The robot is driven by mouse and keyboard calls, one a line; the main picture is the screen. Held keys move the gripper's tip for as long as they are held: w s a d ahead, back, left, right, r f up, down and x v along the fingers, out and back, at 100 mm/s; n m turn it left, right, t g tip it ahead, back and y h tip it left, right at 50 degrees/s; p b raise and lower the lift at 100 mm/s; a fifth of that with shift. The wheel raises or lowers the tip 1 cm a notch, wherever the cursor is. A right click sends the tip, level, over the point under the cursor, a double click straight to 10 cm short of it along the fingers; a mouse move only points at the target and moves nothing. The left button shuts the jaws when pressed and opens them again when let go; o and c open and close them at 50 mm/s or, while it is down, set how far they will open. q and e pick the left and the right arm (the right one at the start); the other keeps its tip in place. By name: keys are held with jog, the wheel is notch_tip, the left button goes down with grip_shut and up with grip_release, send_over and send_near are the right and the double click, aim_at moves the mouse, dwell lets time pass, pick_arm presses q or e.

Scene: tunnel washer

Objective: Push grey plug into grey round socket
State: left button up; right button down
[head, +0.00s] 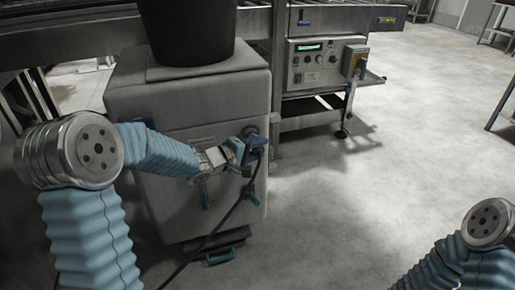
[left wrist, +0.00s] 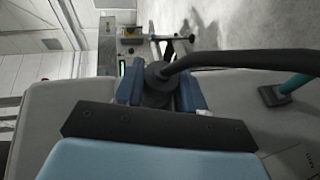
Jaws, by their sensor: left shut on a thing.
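My left gripper (head: 254,146) is in front of the upper right part of a grey cabinet. In the left wrist view its blue fingers (left wrist: 160,92) are shut on the dark grey plug (left wrist: 157,75). A black cable (left wrist: 230,59) runs from the plug to the right, and in the head view it hangs down to the floor. The gripper hides much of the plug in the head view. I cannot make out the grey round socket for certain in either view. My right arm shows at the lower right, but its gripper is out of view.
The grey cabinet (head: 125,98) carries a black bin (head: 190,30). A green-handled part (head: 220,257) sits low by the cabinet. The floor (head: 400,150) to the right is clear.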

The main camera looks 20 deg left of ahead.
dwell(0.4)
pick_arm(q)
jog(key=o, duration=1.2)
